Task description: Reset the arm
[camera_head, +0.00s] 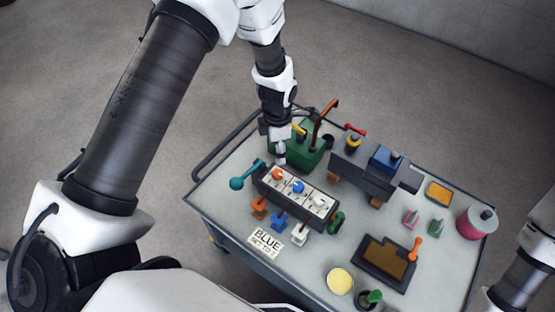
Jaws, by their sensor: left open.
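My left arm comes in from the left, and its gripper (280,155) points down at the back edge of the lever panel. The gripper is open and looks small; I cannot tell whether it touches anything. The panel (303,192) has a white top with orange, blue and white knobs, and orange, blue and white pieces along its front. A teal handle (237,183) sticks out at its left end. A card (266,241) in front reads "BLUE" with a smaller line below. Part of my right arm shows at the lower right edge, without its gripper.
The grey trolley top (215,196) carries a green box (309,158) with a tall brown lever, a dark block with a blue box (384,160), a brown-filled tray (386,262), a yellow disc (340,281) and a pink cylinder (475,222). Open floor surrounds it.

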